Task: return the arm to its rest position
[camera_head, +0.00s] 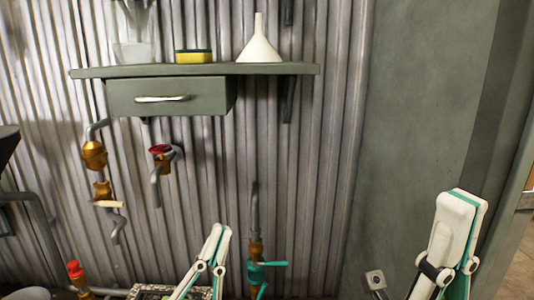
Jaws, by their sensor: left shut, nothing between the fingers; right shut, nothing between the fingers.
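My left gripper (217,232) is at the bottom middle, pointing up, with its white and teal fingers closed and empty. It appears in front of the corrugated metal wall (310,180), left of a pipe with a teal-handled valve (266,264). My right gripper (463,198) is at the lower right, also pointing up, closed and empty, in front of the plain grey-green wall (425,110). The picture does not show contact between either gripper and anything else. The rest of both arms is cut off by the lower edge.
A green shelf (280,69) with a drawer (205,97) holds a white funnel (259,45), a sponge (193,56) and a clear container (133,52). Below are a red-handled tap (160,151), brass valves (94,155) and a red-topped valve (75,270). The space between my grippers looks mostly open.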

